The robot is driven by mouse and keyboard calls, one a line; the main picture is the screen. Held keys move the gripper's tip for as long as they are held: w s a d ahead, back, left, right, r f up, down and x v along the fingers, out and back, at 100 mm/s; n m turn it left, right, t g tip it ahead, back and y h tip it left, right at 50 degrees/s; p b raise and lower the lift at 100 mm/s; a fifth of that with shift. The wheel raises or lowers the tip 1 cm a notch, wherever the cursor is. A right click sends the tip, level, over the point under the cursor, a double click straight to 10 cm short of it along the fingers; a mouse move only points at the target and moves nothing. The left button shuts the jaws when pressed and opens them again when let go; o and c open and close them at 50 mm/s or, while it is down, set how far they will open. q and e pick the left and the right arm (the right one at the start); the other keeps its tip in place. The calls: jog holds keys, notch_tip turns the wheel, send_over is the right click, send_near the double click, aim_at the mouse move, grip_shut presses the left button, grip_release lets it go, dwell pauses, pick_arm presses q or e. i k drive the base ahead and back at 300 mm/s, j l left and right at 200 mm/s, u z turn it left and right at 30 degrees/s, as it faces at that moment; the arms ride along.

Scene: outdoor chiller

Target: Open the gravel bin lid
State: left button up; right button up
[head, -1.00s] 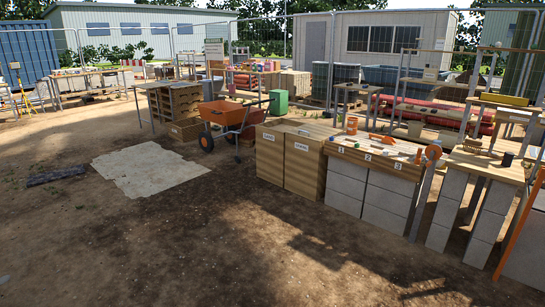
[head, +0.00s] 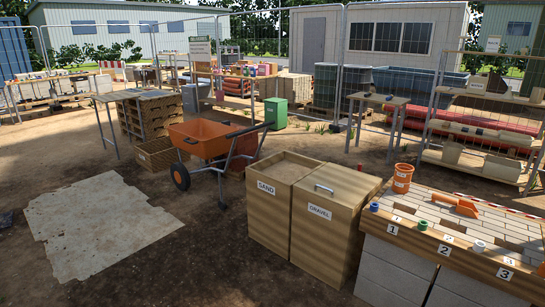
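The gravel bin (head: 323,225) is a tall wooden box with a white GRAVEL label on its front, right of the middle in the head view. Its wooden lid (head: 345,184) lies flat and closed on top, with a grey bar handle (head: 324,189) near the front left. The sand bin (head: 270,212), labelled SAND, stands against its left side and its top looks uncovered, with sand-coloured fill. Neither of my grippers shows in the head view.
An orange wheelbarrow (head: 203,138) stands left of the bins. A brick-topped bench (head: 455,232) with an orange bucket (head: 402,178) and an orange scoop (head: 457,205) is close on the right. Bare ground in front of the bins is clear; a pale slab (head: 100,225) lies at left.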

aim_at(346, 187)
jog(key=i, duration=0.7)
jog(key=i+z, duration=0.15)
jog(key=i, duration=0.55)
jog(key=i+j, duration=0.2)
jog(key=i, duration=0.5)
jog(key=l+z, duration=0.05)
